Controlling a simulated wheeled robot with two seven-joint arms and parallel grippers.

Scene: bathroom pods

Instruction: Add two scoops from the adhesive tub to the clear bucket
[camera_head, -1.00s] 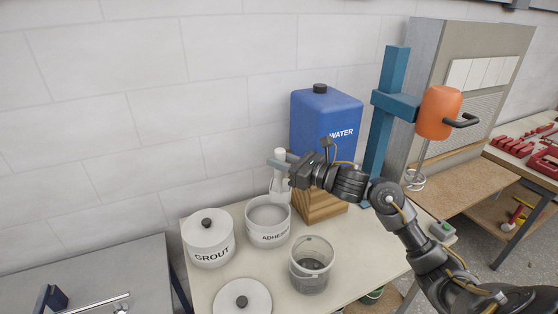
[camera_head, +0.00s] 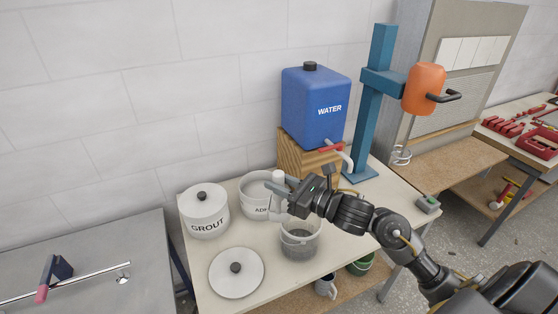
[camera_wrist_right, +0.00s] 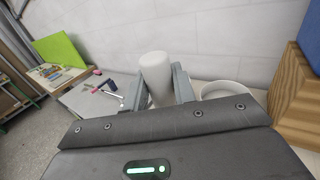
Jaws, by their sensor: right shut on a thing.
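My right gripper (camera_head: 282,188) is shut on a scoop with a white handle (camera_head: 278,177); the handle also shows upright between the fingers in the right wrist view (camera_wrist_right: 157,78). The scoop's lower part hangs between the adhesive tub and the clear bucket, near the bucket's back rim; its contents cannot be made out. The white adhesive tub (camera_head: 254,205) is open and partly hidden by the gripper. The clear bucket (camera_head: 299,246) stands in front, with grey material inside. My left gripper is not in view.
A lidded grout tub (camera_head: 205,213) stands left of the adhesive tub. A loose white lid (camera_head: 236,278) lies in front. A blue water container (camera_head: 316,110) sits on a wooden block (camera_head: 300,155) behind. A blue mixer stand (camera_head: 376,100) rises at the right.

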